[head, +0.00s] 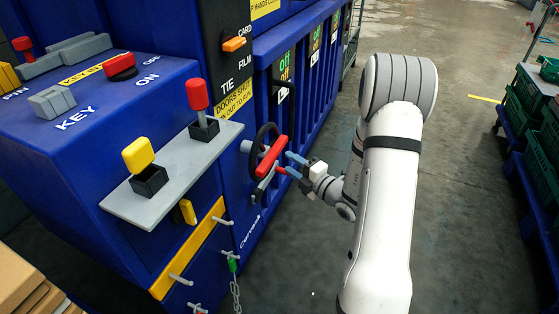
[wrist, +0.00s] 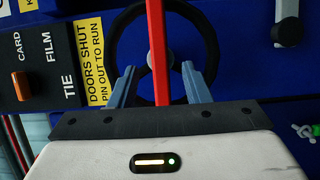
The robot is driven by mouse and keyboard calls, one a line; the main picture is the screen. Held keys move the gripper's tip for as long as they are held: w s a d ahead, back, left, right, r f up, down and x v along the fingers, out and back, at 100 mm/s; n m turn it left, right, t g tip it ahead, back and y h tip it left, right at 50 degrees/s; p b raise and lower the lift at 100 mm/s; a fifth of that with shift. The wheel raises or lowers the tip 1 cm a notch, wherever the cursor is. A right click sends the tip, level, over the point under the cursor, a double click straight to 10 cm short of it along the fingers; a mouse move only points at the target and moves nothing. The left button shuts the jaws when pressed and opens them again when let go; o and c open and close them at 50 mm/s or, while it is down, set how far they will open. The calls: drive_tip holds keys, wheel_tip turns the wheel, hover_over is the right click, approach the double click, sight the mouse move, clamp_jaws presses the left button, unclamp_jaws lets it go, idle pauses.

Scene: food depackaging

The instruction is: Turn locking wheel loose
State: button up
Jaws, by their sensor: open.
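The locking wheel is a black ring with a grey hub on the blue machine front; it shows in the head view (head: 252,148) and behind my fingers in the wrist view (wrist: 117,40). A red bar (head: 270,156) lies across the front of the wheel; in the wrist view (wrist: 158,50) it stands upright over the hub. My gripper (head: 286,165) is just in front of the wheel. In the wrist view (wrist: 160,86) its two blue fingers are spread, one on each side of the red bar and apart from it. The lower part of the wheel is hidden by my gripper.
A grey shelf (head: 170,177) with red and yellow levers juts out left of the wheel. Yellow pegboard strip (head: 188,250) and a chain (head: 235,290) are below. Green crates (head: 525,90) stand at the right. The floor between is clear.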

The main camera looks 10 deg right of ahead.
sight(278, 155)
drive_tip(key=x, duration=0.5)
drive_tip(key=shift+w+a+b, duration=0.2)
drive_tip(key=shift+w+b, duration=0.1)
drive_tip(key=shift+b, duration=0.1)
drive_tip(key=shift+c, duration=0.4)
clamp_jaws()
